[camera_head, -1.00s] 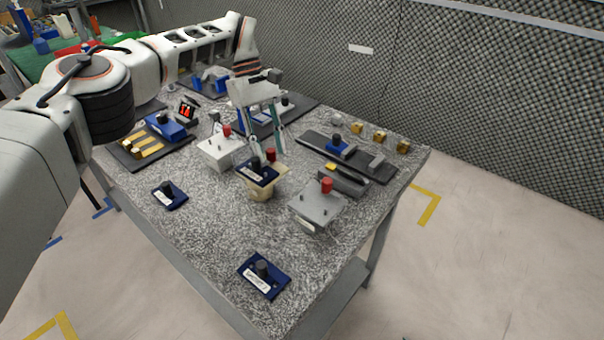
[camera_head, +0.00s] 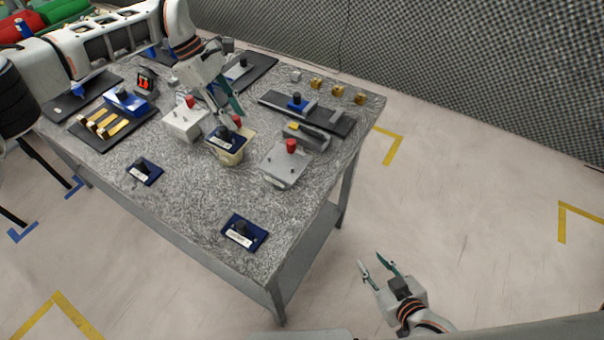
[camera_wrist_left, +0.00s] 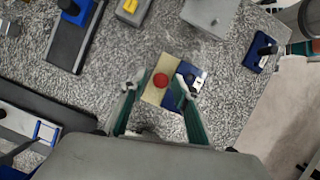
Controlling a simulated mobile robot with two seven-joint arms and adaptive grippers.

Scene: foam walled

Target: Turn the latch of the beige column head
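The beige column head (camera_head: 232,158) stands near the middle of the table. It carries a blue plate (camera_head: 217,142) with a white label and a dark knob-like latch (camera_head: 223,132). In the left wrist view, the beige column head (camera_wrist_left: 153,95) has a red button (camera_wrist_left: 160,80) beside the blue plate (camera_wrist_left: 199,75) and dark latch (camera_wrist_left: 189,79). My left gripper (camera_head: 227,115) is open above the head. In the wrist view its fingers (camera_wrist_left: 158,87) are spread, the right one close to the latch; contact is unclear. My right gripper (camera_head: 372,260) is open and empty beyond the table's right side.
A white box (camera_head: 184,126) stands left of the beige head and a grey box (camera_head: 284,167) with a red button right of it. Blue plates with knobs (camera_head: 244,232) (camera_head: 142,172) lie in front. The front table surface (camera_head: 185,205) is mostly clear.

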